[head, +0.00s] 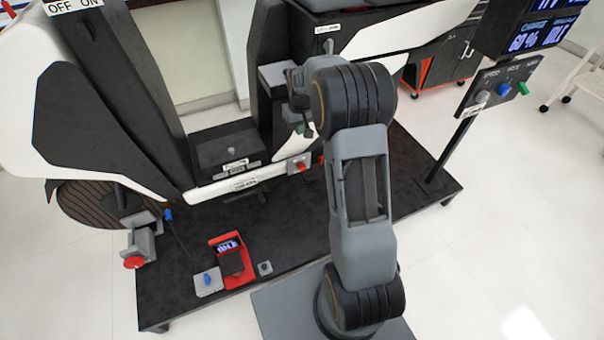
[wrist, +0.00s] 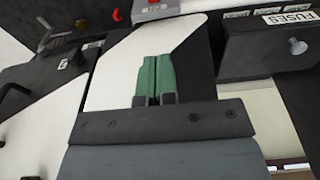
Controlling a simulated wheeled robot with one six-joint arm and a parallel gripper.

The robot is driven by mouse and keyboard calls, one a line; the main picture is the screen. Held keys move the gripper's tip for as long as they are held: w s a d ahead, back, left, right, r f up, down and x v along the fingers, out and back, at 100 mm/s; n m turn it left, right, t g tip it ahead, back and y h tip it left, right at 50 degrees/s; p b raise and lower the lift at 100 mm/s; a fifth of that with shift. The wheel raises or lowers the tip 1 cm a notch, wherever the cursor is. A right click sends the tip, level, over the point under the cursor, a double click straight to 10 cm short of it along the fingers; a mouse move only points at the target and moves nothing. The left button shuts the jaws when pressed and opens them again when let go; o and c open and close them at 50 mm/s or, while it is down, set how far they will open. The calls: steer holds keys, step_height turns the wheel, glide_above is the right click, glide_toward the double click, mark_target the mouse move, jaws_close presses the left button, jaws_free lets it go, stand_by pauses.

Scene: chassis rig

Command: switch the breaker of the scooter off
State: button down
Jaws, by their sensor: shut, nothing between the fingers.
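The scooter (head: 365,42) stands on a dark platform, with white and black panels. I cannot pick out its breaker with certainty. An "OFF ON" label (head: 74,5) shows at the top left edge of the head view. A red knob on a grey block (head: 300,165) sits on the scooter's lower side. My gripper (head: 301,128) is beside the scooter's body, partly hidden by my arm. In the wrist view its green fingers (wrist: 153,78) are together and empty, in front of a white panel (wrist: 130,52).
A dark box with a grey knob (wrist: 297,46) sits near a "FUSES" label (wrist: 287,17). A grey labelled block (wrist: 155,9) and a small red part (wrist: 117,15) are above the fingers. A red-framed meter (head: 232,260) lies on the platform (head: 180,305). A display post (head: 455,145) stands right.

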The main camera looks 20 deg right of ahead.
steer(key=f, duration=0.1)
steer(key=w+f, duration=0.1)
steer(key=d+f, duration=0.1)
steer(key=f, duration=0.1)
steer(key=shift+w+d+b, duration=0.1)
steer(key=shift+w+b, duration=0.1)
steer(key=shift+b, duration=0.15)
steer(key=b, duration=0.4)
glide_toward(301, 166)
steer(key=f, duration=0.2)
steer(key=w+f, duration=0.1)
steer(key=f, duration=0.2)
steer(key=shift+w, duration=0.2)
steer(key=shift+s+f+b, duration=0.35)
steer(key=shift+f+b, duration=0.1)
steer(key=shift+f, duration=0.25)
steer(key=shift+f, duration=0.15)
